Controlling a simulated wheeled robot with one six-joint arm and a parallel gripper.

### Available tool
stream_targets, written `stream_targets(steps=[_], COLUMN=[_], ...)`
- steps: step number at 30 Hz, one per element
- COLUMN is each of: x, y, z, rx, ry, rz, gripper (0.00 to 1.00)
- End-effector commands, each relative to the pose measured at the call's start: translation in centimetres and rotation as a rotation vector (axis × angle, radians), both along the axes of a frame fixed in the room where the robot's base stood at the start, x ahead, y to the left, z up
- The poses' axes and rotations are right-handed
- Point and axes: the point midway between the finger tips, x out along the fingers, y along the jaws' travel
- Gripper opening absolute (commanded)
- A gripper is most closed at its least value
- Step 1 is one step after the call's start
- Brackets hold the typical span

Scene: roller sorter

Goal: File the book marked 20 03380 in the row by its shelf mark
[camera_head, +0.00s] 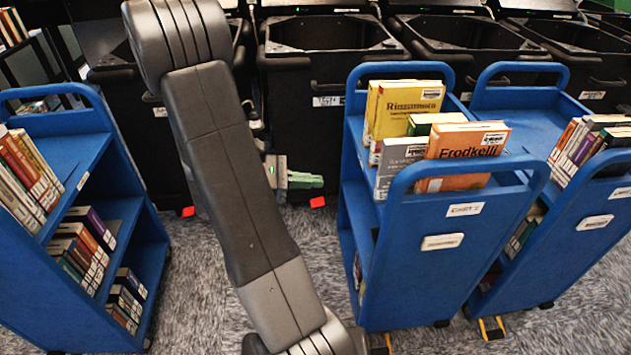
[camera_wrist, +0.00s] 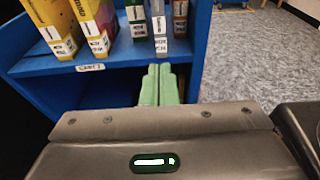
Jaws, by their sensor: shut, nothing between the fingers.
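My gripper (camera_head: 305,181) shows in the head view as green fingers pointing right, left of the middle blue cart. In the wrist view the green fingers of my gripper (camera_wrist: 158,84) lie together, shut and empty, in front of a blue cart's lower opening. On the shelf above stand a yellow book (camera_wrist: 50,22), an orange-yellow book (camera_wrist: 93,20), a green book (camera_wrist: 137,22), a grey book (camera_wrist: 159,25) and a brown-orange book (camera_wrist: 180,18). Their spine marks are too small to read, so I cannot tell which is 20 03380.
The middle blue cart (camera_head: 400,270) holds yellow, green, grey and orange books on top. A right blue cart (camera_head: 560,240) and a left blue cart (camera_head: 60,290) hold rows of books. Black bins (camera_head: 315,130) line the back. Grey carpet (camera_head: 195,285) is clear between the carts.

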Motion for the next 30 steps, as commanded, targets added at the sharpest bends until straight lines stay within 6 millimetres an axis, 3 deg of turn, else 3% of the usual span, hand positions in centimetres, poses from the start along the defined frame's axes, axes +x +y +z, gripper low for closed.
stream_targets(steps=[21, 30], x=[0.2, 0.3], y=[-9.4, -10.7], z=[-0.1, 0.0], rx=[0.002, 0.002], ry=[0.0, 0.0], rz=[-0.006, -0.002], gripper=[0.0, 0.0])
